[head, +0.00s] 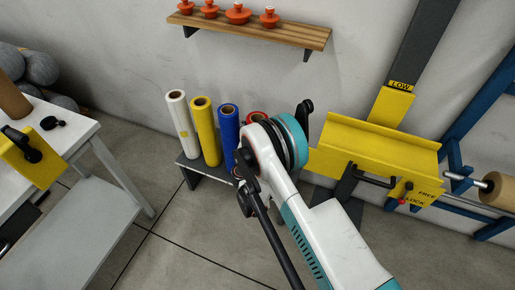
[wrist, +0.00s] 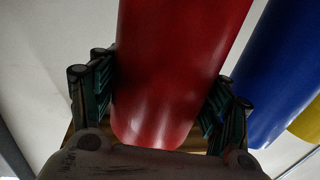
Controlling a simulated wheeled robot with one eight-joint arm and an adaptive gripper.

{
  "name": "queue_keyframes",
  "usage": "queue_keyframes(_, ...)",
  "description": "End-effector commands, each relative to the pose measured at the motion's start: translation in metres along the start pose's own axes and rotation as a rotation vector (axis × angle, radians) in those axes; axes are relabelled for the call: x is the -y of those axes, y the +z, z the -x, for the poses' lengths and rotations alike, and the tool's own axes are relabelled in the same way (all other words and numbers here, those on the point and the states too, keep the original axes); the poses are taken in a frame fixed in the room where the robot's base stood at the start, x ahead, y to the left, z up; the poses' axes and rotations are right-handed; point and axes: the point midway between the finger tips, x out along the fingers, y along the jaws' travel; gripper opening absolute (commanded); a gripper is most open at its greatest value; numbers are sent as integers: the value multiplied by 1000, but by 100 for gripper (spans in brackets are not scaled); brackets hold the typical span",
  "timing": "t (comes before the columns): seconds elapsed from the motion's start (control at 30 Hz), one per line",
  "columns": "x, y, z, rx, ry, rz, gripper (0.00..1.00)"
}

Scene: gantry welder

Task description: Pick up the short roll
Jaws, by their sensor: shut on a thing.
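A red roll (head: 257,117) stands at the right end of a row of rolls in the head view, mostly hidden behind my arm. Only its round top with a hollow core shows there, so I cannot judge its length. In the wrist view the red roll (wrist: 175,70) fills the middle. My gripper (wrist: 160,90) has a dark ribbed finger on each side of it and is shut on it. In the head view my fingers are mostly hidden by my wrist. I cannot tell whether the roll is clear of its stand.
White (head: 179,125), yellow (head: 205,132) and blue (head: 229,135) rolls stand left of the red one on a low dark stand (head: 190,170). The blue roll (wrist: 275,80) is close beside it. A wooden shelf (head: 250,27) hangs above. A yellow machine (head: 375,150) stands right; a white table (head: 65,135) left.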

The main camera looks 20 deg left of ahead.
Motion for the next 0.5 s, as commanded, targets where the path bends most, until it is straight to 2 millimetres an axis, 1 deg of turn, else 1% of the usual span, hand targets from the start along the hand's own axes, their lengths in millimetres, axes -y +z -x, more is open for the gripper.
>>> queue_keyframes(0.17,0,-3,0,0,0,1,2)
queue_keyframes(0.27,0,-9,0,0,0,1,2)
queue_keyframes(0.37,0,-21,0,-1,0,1,2)
queue_keyframes(0.47,0,-38,0,-1,0,1,2)
queue_keyframes(0.5,0,-46,0,-1,0,1,2)
